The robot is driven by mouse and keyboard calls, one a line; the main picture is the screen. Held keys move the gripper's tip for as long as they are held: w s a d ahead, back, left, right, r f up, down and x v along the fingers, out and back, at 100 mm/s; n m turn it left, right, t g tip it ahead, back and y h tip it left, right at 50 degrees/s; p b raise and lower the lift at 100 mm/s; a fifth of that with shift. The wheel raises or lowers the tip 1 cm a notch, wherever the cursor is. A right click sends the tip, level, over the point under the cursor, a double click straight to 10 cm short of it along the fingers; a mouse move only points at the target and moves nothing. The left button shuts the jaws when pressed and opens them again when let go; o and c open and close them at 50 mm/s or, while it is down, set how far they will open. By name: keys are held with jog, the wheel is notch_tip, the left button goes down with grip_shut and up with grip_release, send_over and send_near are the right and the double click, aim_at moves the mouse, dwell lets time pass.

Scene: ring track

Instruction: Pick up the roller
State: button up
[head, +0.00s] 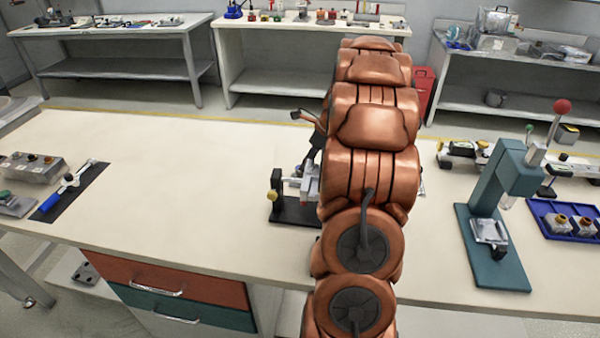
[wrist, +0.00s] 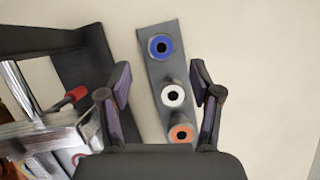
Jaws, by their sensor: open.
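In the wrist view, three round rollers with dark centre holes stand in a row on a narrow grey plate (wrist: 156,37). The far one is a blue roller (wrist: 161,46), the middle one a white roller (wrist: 173,96), and the nearest an orange roller (wrist: 181,133). My gripper (wrist: 160,76) is open, with a finger on each side of the plate and nothing held. The white roller appears between the fingers; its height relative to the fingertips is hard to tell. In the head view my arm hides the rollers and most of the gripper.
A black-based fixture with metal parts (wrist: 62,58) and a red-tipped lever (wrist: 75,94) stands close left of my gripper. A green press (head: 496,215) and a blue tray (head: 566,232) are at the right of the bench. The bench top (head: 190,170) is clear at left centre.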

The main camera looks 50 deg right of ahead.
aim_at(300, 173)
jog(key=shift+w+p+x, duration=0.2)
jog(key=shift+p+x, duration=0.1)
jog(key=shift+x, duration=1.15)
jog(key=shift+w+p+x, duration=0.15)
jog(key=shift+p+x, duration=0.15)
jog(key=shift+x, duration=1.15)
jog(key=shift+r, duration=0.15)
jog(key=shift+c, duration=0.2)
grip_shut()
